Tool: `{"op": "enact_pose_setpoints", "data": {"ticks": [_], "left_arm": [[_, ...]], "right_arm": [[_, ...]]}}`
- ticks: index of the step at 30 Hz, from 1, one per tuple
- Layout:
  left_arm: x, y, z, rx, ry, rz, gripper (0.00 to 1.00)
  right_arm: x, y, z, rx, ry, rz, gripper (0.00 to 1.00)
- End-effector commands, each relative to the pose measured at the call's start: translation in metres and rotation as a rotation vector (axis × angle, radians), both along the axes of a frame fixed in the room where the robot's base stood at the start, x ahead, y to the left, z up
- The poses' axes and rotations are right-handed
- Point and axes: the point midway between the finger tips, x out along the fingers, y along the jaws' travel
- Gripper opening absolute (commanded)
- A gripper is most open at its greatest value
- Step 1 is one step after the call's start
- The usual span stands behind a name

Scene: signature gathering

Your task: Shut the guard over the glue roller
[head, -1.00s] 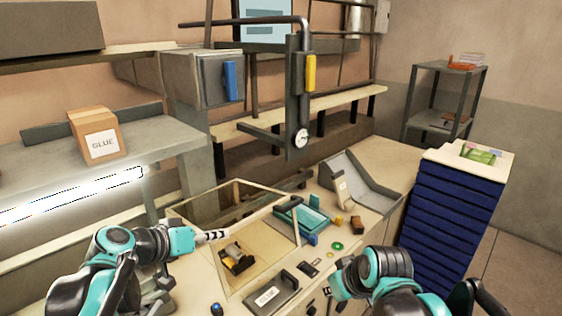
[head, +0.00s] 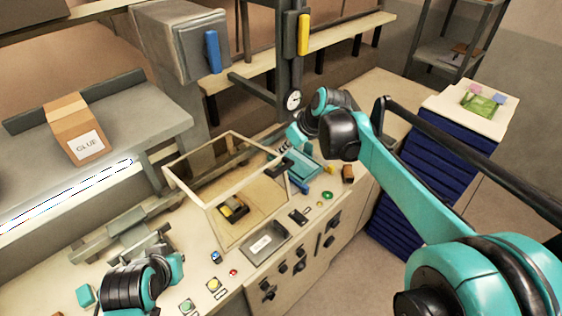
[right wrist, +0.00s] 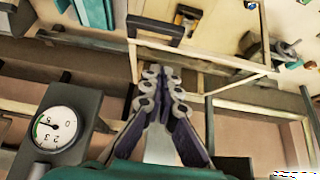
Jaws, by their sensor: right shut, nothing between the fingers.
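The guard (head: 249,206) is a clear box-like cover with a pale frame, tilted up over the bench. Its frame also shows in the right wrist view (right wrist: 235,70), with a dark handle (right wrist: 160,28) on one edge. The glue roller (head: 232,210) is a small yellow and black unit seen through the guard; it shows partly at the top of the right wrist view (right wrist: 187,17). My right gripper (head: 285,149) is at the guard's far right corner, fingers shut and empty near the handle (right wrist: 162,75). Whether they touch it I cannot tell. My left arm is at the lower left; its fingers do not show.
A teal tray (head: 303,168) lies right of the guard. A grey GLUE plate (head: 265,243) and several buttons sit in front. A dial gauge (head: 293,100) on a dark post stands behind my right gripper. A GLUE box (head: 78,130) is on the left shelf.

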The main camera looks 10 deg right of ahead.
Motion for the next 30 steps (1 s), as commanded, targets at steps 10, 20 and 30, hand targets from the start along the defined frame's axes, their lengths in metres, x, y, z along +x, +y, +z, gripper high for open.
{"op": "enact_pose_setpoints", "data": {"ticks": [10,20,30], "left_arm": [[0.0,0.0,0.009,-0.001,0.0,-0.001,0.0],[0.0,0.0,0.01,-0.001,0.0,-0.001,0.0],[0.0,0.0,0.005,-0.001,0.0,-0.001,0.0]], "right_arm": [[0.016,0.011,-0.058,-0.001,0.001,-0.001,0.0],[0.013,0.008,-0.077,0.0,0.0,-0.001,0.0],[0.012,0.008,-0.083,0.005,-0.007,-0.001,0.0]]}}
